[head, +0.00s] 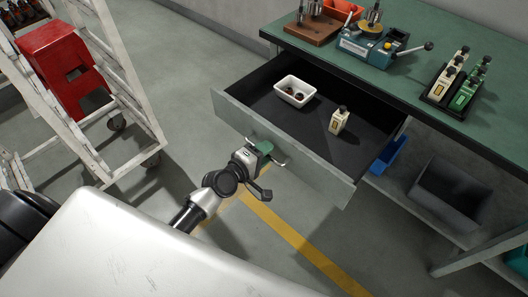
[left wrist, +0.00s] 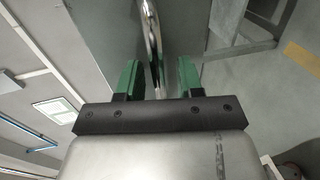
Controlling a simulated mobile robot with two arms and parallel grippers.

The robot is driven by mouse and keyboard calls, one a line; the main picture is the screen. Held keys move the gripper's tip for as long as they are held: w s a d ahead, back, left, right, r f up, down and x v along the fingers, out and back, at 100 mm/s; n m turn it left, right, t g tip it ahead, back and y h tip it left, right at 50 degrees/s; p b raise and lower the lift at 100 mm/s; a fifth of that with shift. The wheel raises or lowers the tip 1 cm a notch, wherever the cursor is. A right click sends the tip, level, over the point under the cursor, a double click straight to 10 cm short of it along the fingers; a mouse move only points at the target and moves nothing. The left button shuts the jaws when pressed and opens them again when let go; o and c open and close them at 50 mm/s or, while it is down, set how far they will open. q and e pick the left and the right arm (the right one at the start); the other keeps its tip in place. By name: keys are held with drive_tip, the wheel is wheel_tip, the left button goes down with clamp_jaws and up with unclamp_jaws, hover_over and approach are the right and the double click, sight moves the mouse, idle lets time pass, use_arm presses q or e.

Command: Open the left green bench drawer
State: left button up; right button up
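The bench drawer (head: 312,168) is pulled far out from under the green bench top (head: 480,40), with its dark inside showing. In the left wrist view, the handle bar (left wrist: 152,38) lies between the green fingers of my left gripper (left wrist: 158,78). The fingers stand apart, with a gap on the bar's right side. My right gripper is not in view.
A white rack cart (head: 105,75) with a red bin (head: 62,65) stands left. A grey bin (head: 447,192) sits below. Floor with a yellow line (head: 295,240) is clear before the drawer.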

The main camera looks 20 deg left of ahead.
use_arm(q)
drive_tip(key=v, duration=1)
drive_tip(key=shift+s, duration=0.35)
drive_tip(key=shift+a, duration=0.1)
drive_tip(key=s+a+f+m+g+y+p, duration=0.15)
drive_tip(key=s+f+m+g+p, duration=0.35)
drive_tip(key=f, duration=0.7)
drive_tip(key=s+a+f+m+g+y+p, duration=0.1)
drive_tip(key=s+f+m+g+y, duration=0.15)
drive_tip(key=s+f, duration=0.65)
drive_tip(key=s+d+f+m+g+p, duration=0.1)
drive_tip(key=s+f+m+g, duration=0.2)
drive_tip(key=s, duration=0.6)
drive_tip(key=s+d+f+m+g+y+p, duration=0.1)
drive_tip(key=s+f+m+g+p, duration=0.1)
drive_tip(key=s+f+m, duration=0.4)
drive_tip(key=s+f+g, duration=0.1)
drive_tip(key=s+f, duration=0.1)
drive_tip(key=s, duration=0.1)
drive_tip(key=shift+s+f, duration=0.15)
drive_tip(key=shift+s, duration=0.25)
